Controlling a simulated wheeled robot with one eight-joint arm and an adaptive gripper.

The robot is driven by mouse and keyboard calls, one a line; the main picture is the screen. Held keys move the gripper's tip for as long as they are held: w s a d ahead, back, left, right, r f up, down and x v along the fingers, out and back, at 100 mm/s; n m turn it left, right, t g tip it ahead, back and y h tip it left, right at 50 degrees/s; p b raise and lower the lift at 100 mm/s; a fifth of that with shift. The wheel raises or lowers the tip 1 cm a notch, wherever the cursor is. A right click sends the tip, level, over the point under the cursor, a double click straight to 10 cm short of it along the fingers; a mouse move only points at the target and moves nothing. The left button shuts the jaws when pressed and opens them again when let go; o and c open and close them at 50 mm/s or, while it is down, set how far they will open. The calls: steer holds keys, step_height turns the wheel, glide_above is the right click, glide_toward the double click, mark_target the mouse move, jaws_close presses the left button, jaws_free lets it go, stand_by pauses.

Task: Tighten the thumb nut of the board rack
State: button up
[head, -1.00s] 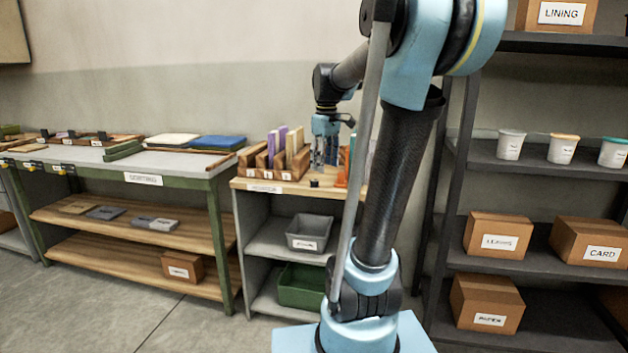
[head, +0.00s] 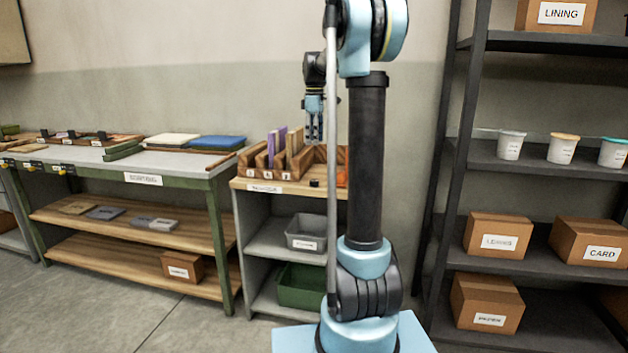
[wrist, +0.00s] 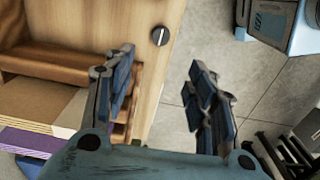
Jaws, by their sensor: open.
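The wooden board rack (head: 262,162) stands on top of the small grey shelf unit, with purple and tan boards upright in its slots. A small black round knob (head: 314,183), which looks like the thumb nut, sits at the front of the wooden top. In the wrist view the knob (wrist: 160,36) shows a pale line across its face, beyond the fingertips. My gripper (head: 314,138) points down above the rack's right part, higher than the knob. In the wrist view my gripper (wrist: 160,78) has its fingers wide apart with nothing between them. The rack's right end is hidden behind my arm.
A green-framed workbench (head: 185,168) with flat boards and trays stands to the left. A dark shelf rack (head: 540,165) with cups and cartons stands to the right. A grey bin (head: 306,240) and a green bin (head: 301,297) sit below the wooden top. The floor at front left is clear.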

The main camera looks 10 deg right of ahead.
mark_target(315, 180)
step_height(315, 180, down, 16)
steer(key=shift+f, duration=0.2)
stand_by(0.4)
steer(key=c, duration=1.1)
